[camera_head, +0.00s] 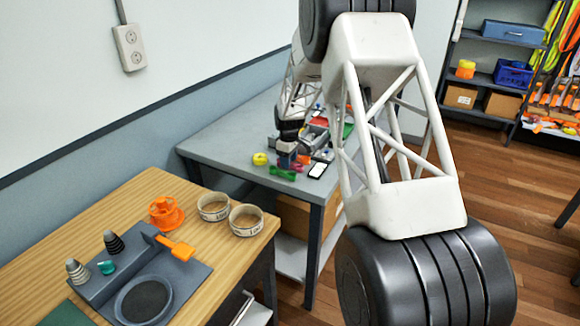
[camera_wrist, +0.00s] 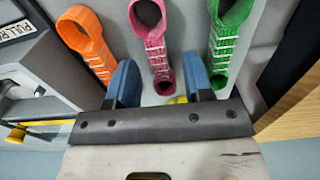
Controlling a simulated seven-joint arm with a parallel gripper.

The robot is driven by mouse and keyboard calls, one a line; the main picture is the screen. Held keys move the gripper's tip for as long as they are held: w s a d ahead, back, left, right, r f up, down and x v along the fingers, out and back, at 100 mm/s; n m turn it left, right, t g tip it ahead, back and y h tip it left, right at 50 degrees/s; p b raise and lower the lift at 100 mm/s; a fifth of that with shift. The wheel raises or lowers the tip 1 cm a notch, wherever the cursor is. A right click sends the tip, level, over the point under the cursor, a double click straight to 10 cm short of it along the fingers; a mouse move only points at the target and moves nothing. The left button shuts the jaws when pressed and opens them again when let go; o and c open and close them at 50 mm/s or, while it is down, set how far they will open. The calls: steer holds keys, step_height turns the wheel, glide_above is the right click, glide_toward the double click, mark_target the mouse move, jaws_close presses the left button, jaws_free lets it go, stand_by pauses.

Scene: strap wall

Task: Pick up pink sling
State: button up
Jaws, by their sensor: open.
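My gripper (camera_wrist: 161,70) is open. Its two blue fingers stand on either side of the pink sling's lower part, with a gap to the strap on each side. I cannot tell how far in front of the sling the fingertips are.
In the head view, small coloured items and a phone (camera_head: 318,170) lie by the gripper on the grey table (camera_head: 225,135).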

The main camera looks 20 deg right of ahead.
steer(key=shift+f, duration=0.75)
steer(key=shift+c, duration=0.2)
jaws_close()
